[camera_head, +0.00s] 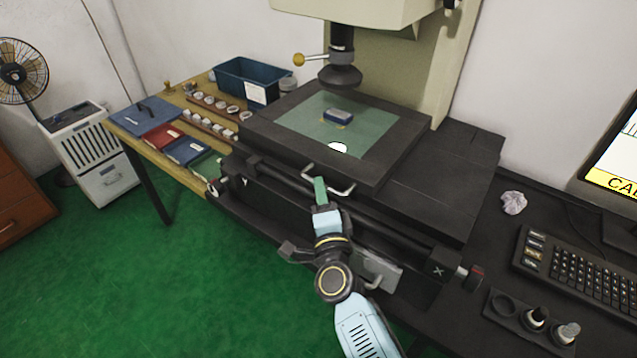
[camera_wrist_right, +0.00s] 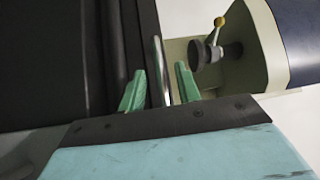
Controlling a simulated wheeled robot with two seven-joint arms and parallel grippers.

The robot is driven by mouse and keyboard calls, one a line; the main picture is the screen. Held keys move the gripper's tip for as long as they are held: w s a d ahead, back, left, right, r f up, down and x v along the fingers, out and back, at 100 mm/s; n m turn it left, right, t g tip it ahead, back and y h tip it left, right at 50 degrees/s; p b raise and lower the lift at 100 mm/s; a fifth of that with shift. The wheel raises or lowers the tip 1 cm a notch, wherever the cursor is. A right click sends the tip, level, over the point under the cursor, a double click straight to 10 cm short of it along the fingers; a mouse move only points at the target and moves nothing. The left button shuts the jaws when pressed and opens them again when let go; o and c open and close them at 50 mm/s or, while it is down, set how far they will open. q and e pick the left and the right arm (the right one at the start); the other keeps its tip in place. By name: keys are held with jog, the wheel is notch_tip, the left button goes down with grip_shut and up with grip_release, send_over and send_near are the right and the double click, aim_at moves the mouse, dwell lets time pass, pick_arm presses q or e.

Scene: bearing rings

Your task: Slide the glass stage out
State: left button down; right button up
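The glass stage (camera_head: 376,124) is a greenish pane in a wide black frame on the measuring machine. A bent metal handle (camera_head: 346,191) is on the frame's front edge. My right gripper (camera_head: 320,190) is at this handle. In the right wrist view, its green fingers (camera_wrist_right: 160,88) stand apart on either side of the metal bar (camera_wrist_right: 162,68), with gaps visible, so it is open around the bar. My left gripper is not in view.
The machine's lens head (camera_head: 341,75) hangs above the glass. A wooden side table at left holds a blue bin (camera_head: 232,86), ring racks and folders (camera_head: 145,116). A keyboard (camera_head: 590,275) and a bottle holder (camera_head: 515,312) are at right. Green floor lies open at front left.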

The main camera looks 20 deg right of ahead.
jog(key=shift+w+d+r, duration=0.1)
jog(key=shift+w, duration=0.7)
jog(key=shift+w+d+r, duration=0.1)
jog(key=shift+w, duration=0.7)
grip_shut()
